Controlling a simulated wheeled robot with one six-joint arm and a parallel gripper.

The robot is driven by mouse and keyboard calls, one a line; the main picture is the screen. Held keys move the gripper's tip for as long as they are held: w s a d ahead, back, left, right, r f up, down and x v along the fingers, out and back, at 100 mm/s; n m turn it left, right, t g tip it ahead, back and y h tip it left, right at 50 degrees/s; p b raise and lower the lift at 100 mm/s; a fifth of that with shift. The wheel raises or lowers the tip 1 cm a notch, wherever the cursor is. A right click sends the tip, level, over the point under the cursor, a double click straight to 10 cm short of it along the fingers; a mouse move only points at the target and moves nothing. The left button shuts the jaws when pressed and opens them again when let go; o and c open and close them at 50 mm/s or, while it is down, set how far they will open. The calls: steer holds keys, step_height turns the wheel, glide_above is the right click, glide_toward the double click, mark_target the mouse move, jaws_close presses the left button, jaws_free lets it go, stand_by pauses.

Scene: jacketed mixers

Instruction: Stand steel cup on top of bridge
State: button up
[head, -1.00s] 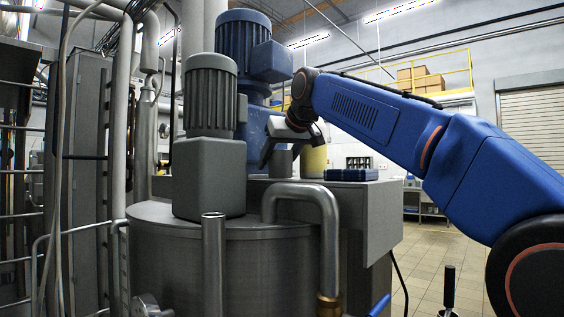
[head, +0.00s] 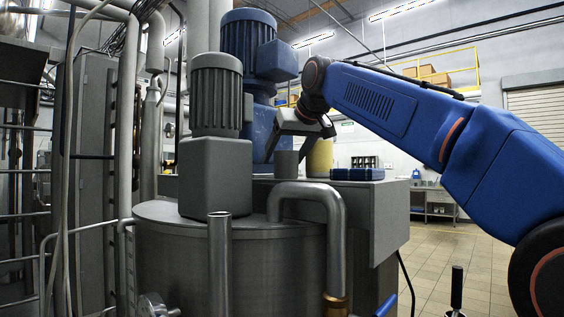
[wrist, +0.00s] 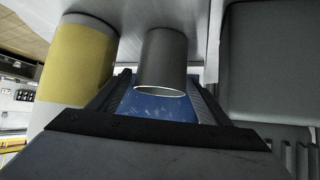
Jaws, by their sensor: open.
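The steel cup (head: 286,164), a plain grey cylinder, stands upright on the flat top of the grey steel bridge (head: 380,213) behind the tank in the head view. My gripper (head: 299,147) is open, just above and around the cup's upper part in that view. In the wrist view, which is turned over, the cup (wrist: 165,58) appears between and beyond the two finger ends (wrist: 160,82), with its bright rim towards me and a gap on each side. The fingers do not appear to touch it.
A yellow-banded cylinder (head: 320,157) stands close to the right of the cup, and a dark blue case (head: 355,174) lies further right. A blue motor column (head: 249,110) rises behind left. A grey motor (head: 215,130) and a bent pipe (head: 330,205) stand in front.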

steer(key=v, duration=0.9)
steer(key=shift+s+r, duration=0.2)
steer(key=shift+d, duration=0.1)
